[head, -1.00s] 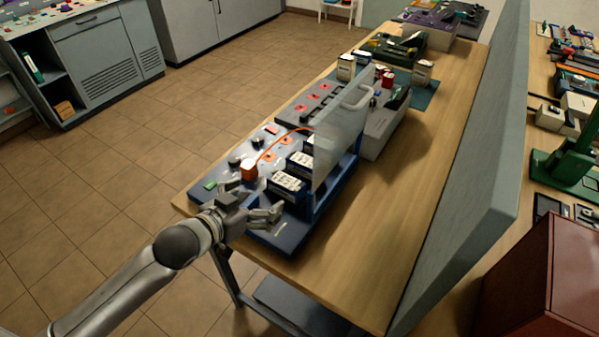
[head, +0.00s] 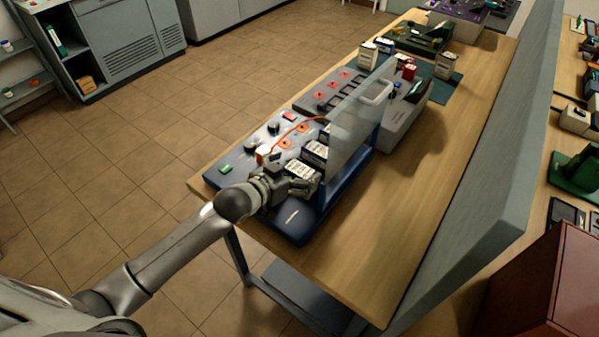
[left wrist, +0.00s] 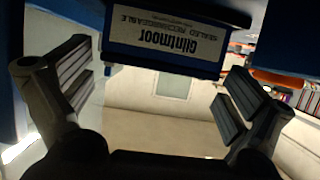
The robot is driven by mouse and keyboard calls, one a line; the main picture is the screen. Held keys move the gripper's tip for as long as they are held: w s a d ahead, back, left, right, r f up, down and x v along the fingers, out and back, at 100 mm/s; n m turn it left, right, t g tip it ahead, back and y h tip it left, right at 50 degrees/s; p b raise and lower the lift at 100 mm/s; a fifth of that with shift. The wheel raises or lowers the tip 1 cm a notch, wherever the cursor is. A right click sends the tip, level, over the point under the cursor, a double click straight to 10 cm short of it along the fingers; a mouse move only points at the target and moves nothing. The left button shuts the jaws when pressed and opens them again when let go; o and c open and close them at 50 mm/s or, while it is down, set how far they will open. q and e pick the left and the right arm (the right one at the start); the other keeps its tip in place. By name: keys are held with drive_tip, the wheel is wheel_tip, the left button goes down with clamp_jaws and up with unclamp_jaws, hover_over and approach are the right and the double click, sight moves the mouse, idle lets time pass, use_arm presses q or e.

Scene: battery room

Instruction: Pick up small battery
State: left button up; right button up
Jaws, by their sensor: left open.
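My left gripper (head: 298,184) is open at the near end of the blue test board (head: 296,222), against the nearest dark battery with a white label (head: 301,168). In the left wrist view a dark blue battery (left wrist: 170,40) reads "Glintmoor, sealed rechargeable" upside down. It lies ahead, between the two spread fingers of my gripper (left wrist: 158,78), with gaps at both sides. Another labelled battery (head: 316,151) stands just behind on the board. Smaller white-and-dark batteries (head: 447,64) stand farther back on a green mat. Which one is the small battery I cannot tell. My right gripper is out of view.
A clear upright shield with a handle (head: 362,108) stands right beside the batteries. An orange cable (head: 290,130) arches over the board. A grey box (head: 405,118) is behind the shield. The wooden table (head: 400,215) is bare at its near right, up to a grey partition (head: 475,190).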

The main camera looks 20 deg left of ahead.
use_arm(q)
drive_tip(key=shift+x, duration=1)
drive_tip(key=c, duration=1.3)
drive_tip(key=shift+r, duration=0.2)
